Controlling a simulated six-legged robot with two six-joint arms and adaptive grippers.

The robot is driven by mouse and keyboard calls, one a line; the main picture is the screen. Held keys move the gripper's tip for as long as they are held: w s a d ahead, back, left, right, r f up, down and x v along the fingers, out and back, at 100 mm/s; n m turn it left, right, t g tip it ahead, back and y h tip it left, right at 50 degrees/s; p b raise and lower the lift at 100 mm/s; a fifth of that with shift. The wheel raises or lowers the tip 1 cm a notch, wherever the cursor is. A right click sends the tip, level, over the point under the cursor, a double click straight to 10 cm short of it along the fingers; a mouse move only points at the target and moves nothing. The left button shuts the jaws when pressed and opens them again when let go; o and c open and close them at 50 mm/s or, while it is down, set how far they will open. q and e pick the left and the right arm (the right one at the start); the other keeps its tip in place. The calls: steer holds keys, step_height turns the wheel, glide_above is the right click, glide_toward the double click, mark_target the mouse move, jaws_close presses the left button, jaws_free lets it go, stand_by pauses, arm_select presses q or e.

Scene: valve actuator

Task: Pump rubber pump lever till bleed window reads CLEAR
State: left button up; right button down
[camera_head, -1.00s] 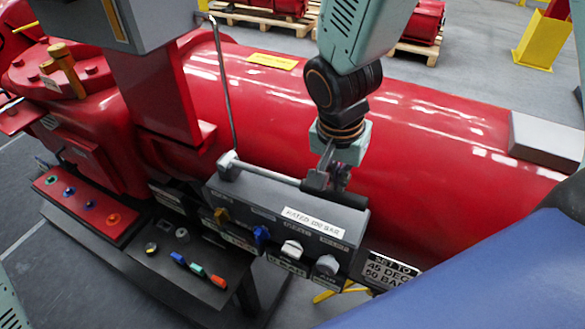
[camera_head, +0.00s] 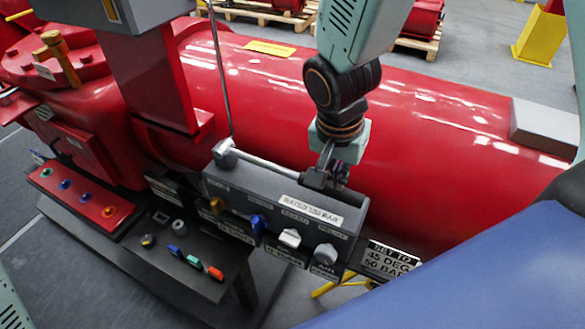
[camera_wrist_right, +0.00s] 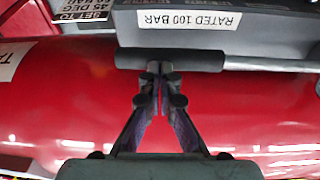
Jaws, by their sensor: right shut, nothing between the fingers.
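The pump lever is a metal rod (camera_head: 265,165) running from a pivot at the left end of the grey pump box (camera_head: 245,185) to a black rubber grip (camera_head: 314,179). The grip (camera_wrist_right: 170,60) lies level across the right wrist view. My right gripper (camera_head: 338,172) is at the grip on the side away from the box front. Its fingers are shut and empty, with the tips (camera_wrist_right: 161,72) against or just beside the middle of the grip; I cannot tell if they touch. My left gripper is not in view. I cannot make out a bleed window.
The box has coloured knobs and a "RATED 100 BAR" label (camera_head: 309,210). A large red cylinder (camera_head: 430,130) lies close behind the lever. A thin upright rod (camera_head: 220,75) rises near the pivot. A dark bench (camera_head: 165,250) with small coloured parts stands at lower left.

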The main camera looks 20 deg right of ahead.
steer(key=shift+w+r, duration=0.1)
steer(key=shift+r, duration=0.45)
step_height(320, 180, up, 6)
steer(key=a, duration=0.1)
steer(key=shift+s+r, duration=0.15)
steer(key=shift+s, duration=0.25)
